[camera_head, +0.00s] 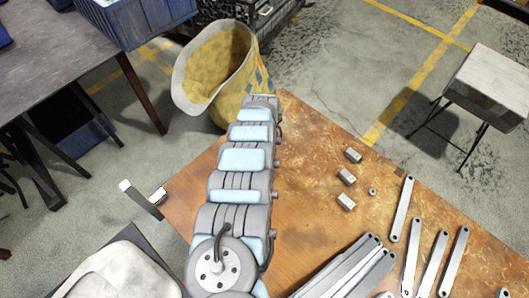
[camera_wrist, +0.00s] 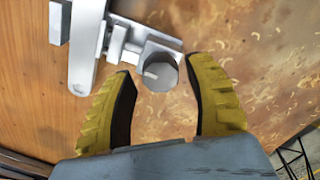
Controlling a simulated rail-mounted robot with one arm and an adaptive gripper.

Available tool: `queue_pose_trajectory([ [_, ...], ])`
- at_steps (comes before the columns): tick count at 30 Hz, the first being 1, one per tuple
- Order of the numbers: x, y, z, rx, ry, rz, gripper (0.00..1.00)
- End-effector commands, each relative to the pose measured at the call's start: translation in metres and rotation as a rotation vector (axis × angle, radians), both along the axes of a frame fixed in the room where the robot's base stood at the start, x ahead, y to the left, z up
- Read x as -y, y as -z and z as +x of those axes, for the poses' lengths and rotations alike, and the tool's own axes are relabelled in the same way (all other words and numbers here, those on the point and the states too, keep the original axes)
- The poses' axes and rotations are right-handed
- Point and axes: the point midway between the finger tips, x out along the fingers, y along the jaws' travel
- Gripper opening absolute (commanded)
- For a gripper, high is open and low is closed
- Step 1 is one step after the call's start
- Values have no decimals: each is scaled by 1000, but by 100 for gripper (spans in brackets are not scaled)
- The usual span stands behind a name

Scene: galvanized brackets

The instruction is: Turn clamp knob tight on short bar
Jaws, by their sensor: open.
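In the wrist view, a grey many-sided clamp knob (camera_wrist: 166,72) with a small light pin on its face sits at the fingertips. It joins a metal clamp (camera_wrist: 118,42) beside a pale metal bar (camera_wrist: 86,45) with a rounded, holed end. A short grey piece (camera_wrist: 58,22) shows left of that bar; I cannot tell which piece is the short bar. My gripper (camera_wrist: 160,67) is open, its yellow ridged fingers on either side of the knob, with visible gaps.
The worn wooden table (camera_head: 310,140) holds small metal blocks (camera_head: 347,177), a nut (camera_head: 372,191), several flat holed bars (camera_head: 401,209) and long profiles (camera_head: 345,267) at the front. A yellow sack (camera_head: 222,65) stands behind. A stool (camera_head: 492,78) is at right, a dark table (camera_head: 55,50) at left.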

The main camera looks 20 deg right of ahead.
Motion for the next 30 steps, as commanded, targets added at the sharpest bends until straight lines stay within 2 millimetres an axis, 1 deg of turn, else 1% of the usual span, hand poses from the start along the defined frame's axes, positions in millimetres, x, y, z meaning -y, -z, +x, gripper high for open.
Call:
queue_pose_trajectory([
  [1, 1, -2, -1, -1, -35, 0, 54],
  [12, 1, -4, 1, 3, -356, -1, 54],
  [30, 1, -1, -1, 0, -883, 0, 54],
])
